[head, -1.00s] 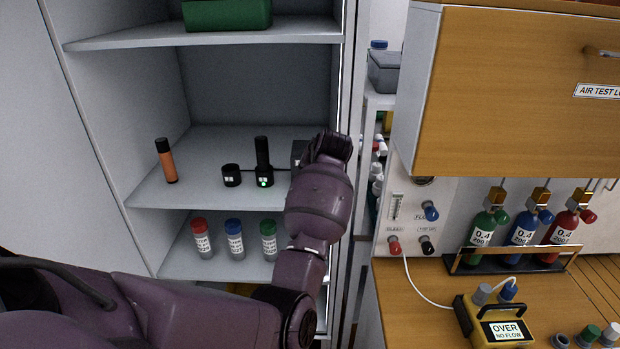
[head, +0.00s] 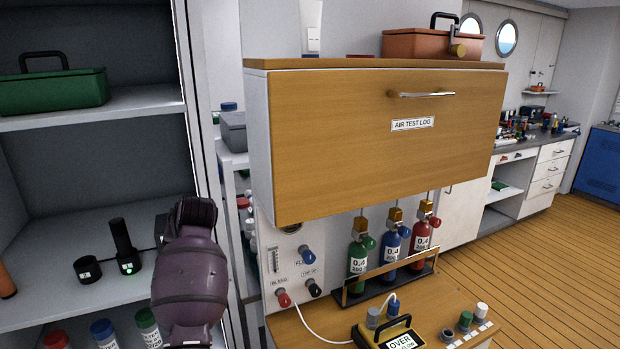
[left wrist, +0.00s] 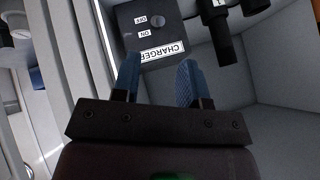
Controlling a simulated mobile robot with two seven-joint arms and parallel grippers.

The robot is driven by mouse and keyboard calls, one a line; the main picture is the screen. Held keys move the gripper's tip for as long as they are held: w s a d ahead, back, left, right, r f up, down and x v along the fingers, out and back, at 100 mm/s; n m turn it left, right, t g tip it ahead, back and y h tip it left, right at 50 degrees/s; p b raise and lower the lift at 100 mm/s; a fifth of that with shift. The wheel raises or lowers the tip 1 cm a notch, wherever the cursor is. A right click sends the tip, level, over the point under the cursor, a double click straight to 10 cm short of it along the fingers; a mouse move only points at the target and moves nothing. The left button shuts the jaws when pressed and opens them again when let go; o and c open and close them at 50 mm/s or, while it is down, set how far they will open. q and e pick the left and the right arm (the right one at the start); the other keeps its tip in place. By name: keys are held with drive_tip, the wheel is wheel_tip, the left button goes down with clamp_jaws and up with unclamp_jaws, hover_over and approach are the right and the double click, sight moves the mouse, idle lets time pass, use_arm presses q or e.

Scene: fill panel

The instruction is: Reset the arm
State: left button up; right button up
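My left arm (head: 190,275) reaches up in front of the open cabinet in the head view, where its wrist hides the fingers. In the left wrist view my left gripper (left wrist: 158,80) is open, with its two blue fingers apart and nothing between them. A dark charger box (left wrist: 150,28) with ON and OFF marks and a knob lies just beyond the fingertips; in the head view it is mostly hidden behind the wrist. A black torch-like device (head: 124,248) with a green light stands left of the wrist. My right gripper is not in view.
A black cap-like piece (head: 88,269) and capped jars (head: 103,333) are on the cabinet shelves, with a green toolbox (head: 53,90) above. The wooden AIR TEST LOG locker (head: 390,150) is to the right. Gas bottles (head: 390,243) and a yellow meter (head: 378,335) stand below it.

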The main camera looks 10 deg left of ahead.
use_arm(q)
drive_tip(key=s+f+m+t+h+b, duration=0.1)
drive_tip(key=s+f+m+t, duration=0.1)
drive_tip(key=s+f, duration=0.55)
drive_tip(key=s+f+m+t, duration=0.2)
drive_tip(key=s+f, duration=0.2)
drive_tip(key=f, duration=0.7)
drive_tip(key=s+d+f+t+h, duration=0.1)
drive_tip(key=s+d+f, duration=0.4)
drive_tip(key=s, duration=0.6)
drive_tip(key=s+d+f+t+h+b, duration=0.1)
drive_tip(key=s+d+f+h, duration=0.3)
drive_tip(key=s, duration=0.8)
drive_tip(key=shift+d+f+m, duration=0.3)
drive_tip(key=shift+d+f, duration=0.1)
drive_tip(key=shift+d, duration=0.05)
